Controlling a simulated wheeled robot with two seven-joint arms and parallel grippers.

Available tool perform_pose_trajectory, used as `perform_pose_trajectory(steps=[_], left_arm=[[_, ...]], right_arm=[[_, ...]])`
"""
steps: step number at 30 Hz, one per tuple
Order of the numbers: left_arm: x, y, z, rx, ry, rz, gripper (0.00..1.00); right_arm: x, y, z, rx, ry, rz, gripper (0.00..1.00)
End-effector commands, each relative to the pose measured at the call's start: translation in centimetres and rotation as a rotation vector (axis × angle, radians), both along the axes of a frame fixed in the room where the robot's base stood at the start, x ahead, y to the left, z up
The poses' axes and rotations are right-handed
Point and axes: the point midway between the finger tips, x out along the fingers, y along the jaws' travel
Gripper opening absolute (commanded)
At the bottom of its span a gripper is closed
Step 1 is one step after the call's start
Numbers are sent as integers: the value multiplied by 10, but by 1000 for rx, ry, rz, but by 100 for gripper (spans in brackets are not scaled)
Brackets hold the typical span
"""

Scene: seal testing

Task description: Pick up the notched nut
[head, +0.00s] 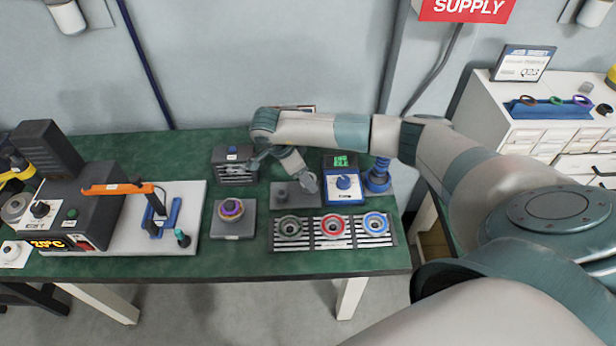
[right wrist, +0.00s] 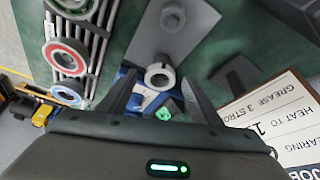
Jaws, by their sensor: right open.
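The notched nut (right wrist: 160,76) is a pale grey ring with a small notch in its rim. In the right wrist view it sits at the lower edge of a grey plate (right wrist: 195,32), below a round grey peg (right wrist: 172,17). My right gripper (right wrist: 160,84) is open, with one dark finger on each side of the nut in this view. I cannot tell whether the fingers touch it. In the head view my right arm reaches over the grey plate (head: 293,208), and the nut cannot be made out clearly there. My left gripper is not in view.
A striped tray (head: 333,243) with green, red and blue rings lies in front of the plate. A blue device with a green display (head: 344,184) stands to the right. A dark drawer box (head: 236,176) and a block with a purple-gold ring (head: 232,222) are to the left.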

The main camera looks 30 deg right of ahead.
Motion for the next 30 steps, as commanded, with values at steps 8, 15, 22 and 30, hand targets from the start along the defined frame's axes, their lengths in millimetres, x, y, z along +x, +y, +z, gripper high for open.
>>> perform_pose_trajectory(steps=[8,15,22,30], left_arm=[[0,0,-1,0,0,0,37],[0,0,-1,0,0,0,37],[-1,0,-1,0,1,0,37],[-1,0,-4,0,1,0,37]], right_arm=[[0,0,0,1,0,1,58],[0,1,0,1,0,1,29],[0,1,0,1,-1,0,10],[1,1,4,2,-3,1,10]])
